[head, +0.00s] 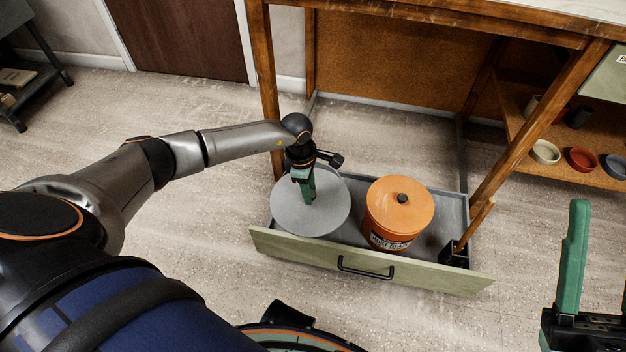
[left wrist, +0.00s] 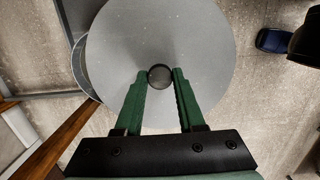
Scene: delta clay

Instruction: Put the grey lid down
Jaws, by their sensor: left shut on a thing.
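The grey lid (head: 287,217) is a wide, flat disc at the left end of the open drawer in the head view. It fills much of the left wrist view (left wrist: 205,45). My left gripper (head: 309,199) points down over its middle. Its green fingers are shut on the lid's dark round knob (left wrist: 160,76). A grey round rim (left wrist: 79,62) shows past the lid's left edge in the wrist view; most of it is hidden under the lid. I cannot tell whether the lid touches it. My right gripper (head: 598,265) is partly cut off at the lower right, open and empty.
The drawer (head: 300,249) has a pale green front with a black handle. An orange lidded crock (head: 385,222) stands in it, right of the grey lid. Wooden table legs (head: 535,125) rise around the drawer. A shelf with small bowls (head: 582,160) is at right. Floor is free in front.

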